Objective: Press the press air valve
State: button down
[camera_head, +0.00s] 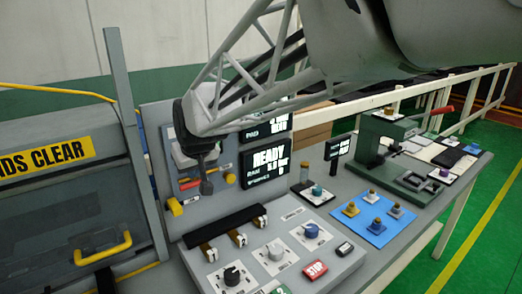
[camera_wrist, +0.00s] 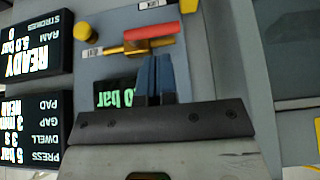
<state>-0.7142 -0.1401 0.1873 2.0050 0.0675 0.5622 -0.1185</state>
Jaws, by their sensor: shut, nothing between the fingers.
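The valve I take for the press air valve has a brass body (camera_wrist: 135,48) and a red lever (camera_wrist: 150,32) lying nearly level across it, on a grey panel in the wrist view. In the head view its orange-red lever (camera_head: 190,183) shows just left of my gripper (camera_head: 206,186). In the wrist view the blue-grey fingers of my gripper (camera_wrist: 155,60) are shut together and empty. Their tips end just below the valve body in the picture; whether they touch it I cannot tell. The fingers partly cover a green-lit pressure readout (camera_wrist: 115,95).
Near the valve are a yellow knob (camera_wrist: 84,32) and a yellow handle (camera_head: 175,207). Screens (camera_head: 266,162) reading READY stand to the right. Below is a console with toggles, dials and a red STOP button (camera_head: 315,267). A guard with a yellow handle (camera_head: 103,248) is at left.

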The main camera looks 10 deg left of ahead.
aim_at(189, 184)
jog(key=shift+x, duration=2.95)
jog(key=shift+a, duration=0.1)
